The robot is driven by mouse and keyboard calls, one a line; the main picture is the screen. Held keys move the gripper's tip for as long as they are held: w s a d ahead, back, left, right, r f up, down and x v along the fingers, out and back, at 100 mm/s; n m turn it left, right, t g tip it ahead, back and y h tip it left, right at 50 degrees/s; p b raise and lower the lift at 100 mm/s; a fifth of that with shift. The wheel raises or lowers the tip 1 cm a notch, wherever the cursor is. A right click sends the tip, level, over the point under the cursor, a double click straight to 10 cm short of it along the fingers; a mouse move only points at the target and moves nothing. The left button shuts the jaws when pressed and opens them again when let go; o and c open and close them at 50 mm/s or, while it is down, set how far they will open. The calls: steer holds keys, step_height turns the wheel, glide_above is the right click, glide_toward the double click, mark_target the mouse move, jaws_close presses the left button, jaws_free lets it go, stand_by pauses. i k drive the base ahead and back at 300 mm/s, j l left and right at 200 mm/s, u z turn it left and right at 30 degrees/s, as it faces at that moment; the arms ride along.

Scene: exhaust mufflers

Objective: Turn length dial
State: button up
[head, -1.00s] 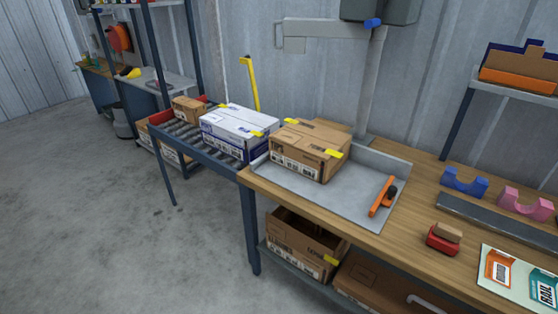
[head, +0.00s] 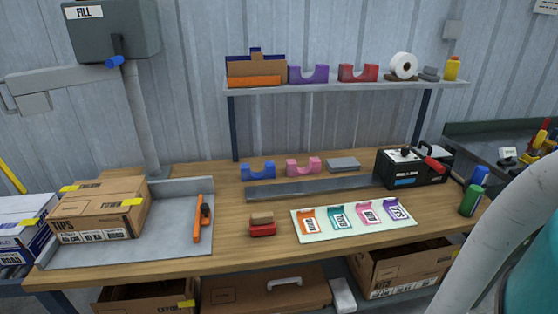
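A black box-shaped machine (head: 412,168) stands at the right end of the wooden bench. It has a pale top with a small dark knob (head: 405,150) and a red lever (head: 434,164) on its right side. I cannot tell from here whether that knob is the length dial, and no markings on it are readable. A grey unit labelled FILL (head: 112,32) hangs at the upper left, with a blue knob (head: 115,61) below it. My gripper is not in view. A pale curved arm link, which seems to be mine, crosses the lower right corner.
A brown carton (head: 98,210) sits on the grey tray at the left, beside an orange tool (head: 198,218). A card with coloured labels (head: 352,221), a red stamp (head: 262,228) and a green can (head: 470,201) lie or stand on the bench (head: 215,258). A shelf (head: 345,87) spans behind.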

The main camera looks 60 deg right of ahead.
mark_target(405, 151)
steer(key=z, duration=2.3)
